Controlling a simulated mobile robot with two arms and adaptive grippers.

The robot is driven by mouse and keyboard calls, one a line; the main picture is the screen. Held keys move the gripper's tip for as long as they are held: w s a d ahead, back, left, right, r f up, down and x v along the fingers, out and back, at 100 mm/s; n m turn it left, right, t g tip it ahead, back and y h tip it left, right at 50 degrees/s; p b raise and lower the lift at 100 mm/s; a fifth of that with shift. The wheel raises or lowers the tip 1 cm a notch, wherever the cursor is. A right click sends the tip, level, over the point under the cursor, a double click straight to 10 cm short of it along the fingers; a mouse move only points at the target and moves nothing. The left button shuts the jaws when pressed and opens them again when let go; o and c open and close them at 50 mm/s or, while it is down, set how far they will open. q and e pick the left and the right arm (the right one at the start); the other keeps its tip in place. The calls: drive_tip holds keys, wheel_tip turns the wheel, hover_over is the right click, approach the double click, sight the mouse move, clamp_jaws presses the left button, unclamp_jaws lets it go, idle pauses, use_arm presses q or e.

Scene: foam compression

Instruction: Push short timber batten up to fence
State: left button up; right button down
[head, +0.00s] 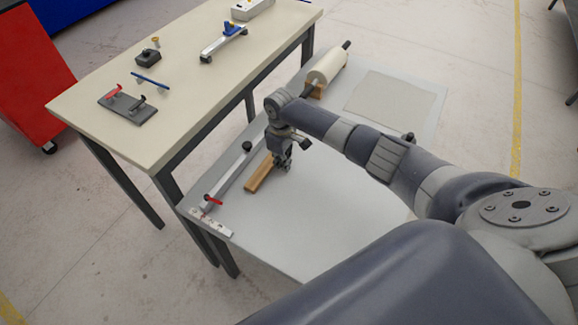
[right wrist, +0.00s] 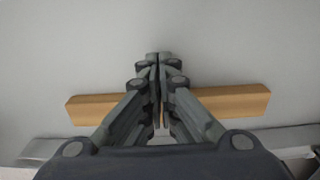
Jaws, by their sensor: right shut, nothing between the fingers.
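The short timber batten (head: 258,174) lies flat on the grey worktop, beside the long metal fence (head: 227,174) and roughly parallel to it. A strip of bare worktop shows between them. In the right wrist view the batten (right wrist: 232,101) runs across the picture, with the fence (right wrist: 270,138) below it. My right gripper (head: 284,166) is shut and empty, pointing down at the batten's side away from the fence. In the right wrist view its fingers (right wrist: 159,60) cover the batten's middle; I cannot tell if they touch it. My left gripper is not in view.
The grey worktop (head: 320,215) is clear to the right of the batten. A roll (head: 328,64) on wooden supports and a flat sheet (head: 392,100) lie at its far end. A higher cream table (head: 185,60) holding small tools stands left of the fence.

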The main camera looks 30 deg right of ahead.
sight(269, 158)
drive_tip(key=w+a+b, duration=0.2)
drive_tip(key=w, duration=0.1)
drive_tip(key=shift+w+f+b, duration=0.1)
drive_tip(key=shift+w+b, duration=0.2)
drive_tip(key=shift+b, duration=0.1)
drive_tip(key=shift+w+a, duration=0.2)
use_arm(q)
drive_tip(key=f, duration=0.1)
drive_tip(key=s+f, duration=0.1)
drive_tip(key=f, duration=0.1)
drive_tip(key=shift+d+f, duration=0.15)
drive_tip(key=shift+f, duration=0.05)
use_arm(e)
drive_tip(key=shift+d+r, duration=0.1)
drive_tip(key=shift+r, duration=0.1)
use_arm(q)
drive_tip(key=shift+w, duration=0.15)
